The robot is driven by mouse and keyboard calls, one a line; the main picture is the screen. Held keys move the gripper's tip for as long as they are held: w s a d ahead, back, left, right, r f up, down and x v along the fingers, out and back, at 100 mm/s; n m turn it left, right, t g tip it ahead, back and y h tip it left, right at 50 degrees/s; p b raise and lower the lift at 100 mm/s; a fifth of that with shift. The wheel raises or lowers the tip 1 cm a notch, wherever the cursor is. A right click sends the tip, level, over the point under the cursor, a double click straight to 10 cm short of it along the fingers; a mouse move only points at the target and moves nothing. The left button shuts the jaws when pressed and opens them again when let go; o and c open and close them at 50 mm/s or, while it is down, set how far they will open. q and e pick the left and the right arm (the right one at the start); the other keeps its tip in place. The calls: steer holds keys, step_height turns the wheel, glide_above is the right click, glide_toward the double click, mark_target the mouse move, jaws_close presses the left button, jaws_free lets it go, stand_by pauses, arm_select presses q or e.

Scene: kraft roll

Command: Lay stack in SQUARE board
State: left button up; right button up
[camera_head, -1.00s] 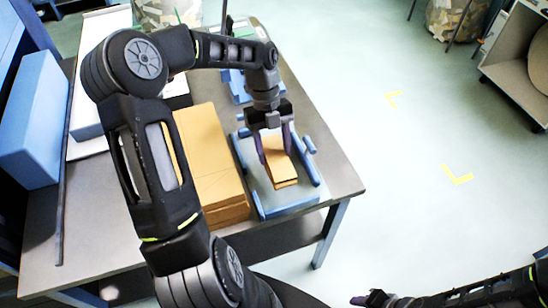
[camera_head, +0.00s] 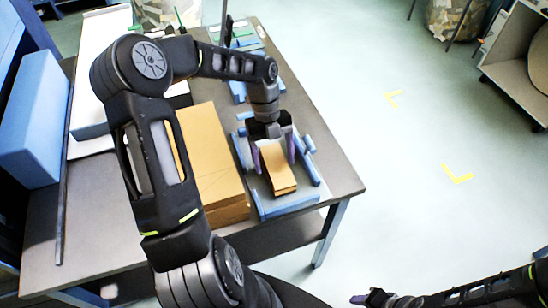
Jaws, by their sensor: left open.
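A small tan stack (camera_head: 279,172) lies in the blue-edged board (camera_head: 290,206) near the right side of the table. My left gripper (camera_head: 274,160) is open, with its purple fingers on either side of the stack's far part, apart from it. Part of the board's far side is hidden behind my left gripper. My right gripper (camera_head: 370,298) is at the bottom edge, away from the table; its jaws are too small to judge.
A larger cardboard pile (camera_head: 212,160) stands on the grey table (camera_head: 95,225) just left of the board. A big blue block (camera_head: 35,118) is at the far left. Another blue fixture (camera_head: 238,92) lies behind the board.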

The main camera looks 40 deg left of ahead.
arm_select(q)
steer(key=shift+r, duration=0.1)
steer(key=p+v, duration=0.3)
steer(key=v, duration=0.9)
steer(key=shift+d, duration=0.1)
stand_by(0.5)
